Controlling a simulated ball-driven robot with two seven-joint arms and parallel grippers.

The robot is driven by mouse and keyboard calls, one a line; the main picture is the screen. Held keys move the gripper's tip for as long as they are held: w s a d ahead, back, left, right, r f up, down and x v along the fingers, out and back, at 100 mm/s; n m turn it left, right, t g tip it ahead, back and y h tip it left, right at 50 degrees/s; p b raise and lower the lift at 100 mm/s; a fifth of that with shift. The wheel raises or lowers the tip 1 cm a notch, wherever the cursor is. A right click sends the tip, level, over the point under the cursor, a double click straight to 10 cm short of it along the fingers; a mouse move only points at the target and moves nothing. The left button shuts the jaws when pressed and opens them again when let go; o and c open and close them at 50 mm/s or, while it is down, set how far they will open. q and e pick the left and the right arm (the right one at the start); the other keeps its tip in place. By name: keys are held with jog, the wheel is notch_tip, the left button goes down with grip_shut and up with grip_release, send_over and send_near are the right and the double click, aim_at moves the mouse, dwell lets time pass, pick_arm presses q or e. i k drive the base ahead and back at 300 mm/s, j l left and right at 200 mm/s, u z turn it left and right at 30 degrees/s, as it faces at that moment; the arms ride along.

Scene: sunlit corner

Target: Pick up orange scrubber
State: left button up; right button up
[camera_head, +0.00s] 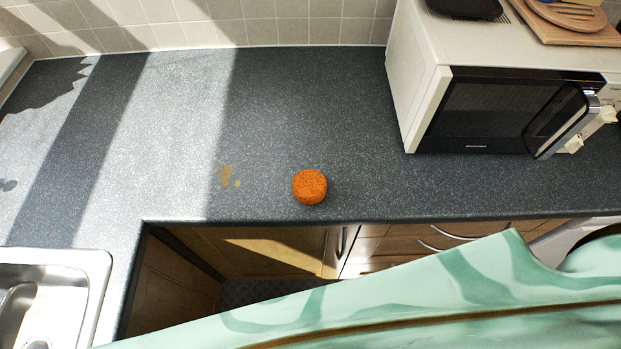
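The orange scrubber (310,187) is a small, round, rough-textured puck. It rests on the dark grey speckled countertop (290,120), close to the front edge, near the middle of the view. Nothing touches or covers it. Neither of my grippers shows in the head view, so I cannot see where they are or whether they are open or shut.
A white microwave (425,60) stands at the back right. A yellowish stain (225,177) marks the counter left of the scrubber. A metal sink (85,265) is at lower left. A green patterned cloth surface (400,285) crosses the foreground. The counter around the scrubber is clear.

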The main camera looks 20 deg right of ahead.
aim_at(309, 185)
jog(key=l+u, duration=0.2)
jog(key=l, duration=1.05)
jog(key=k, duration=0.05)
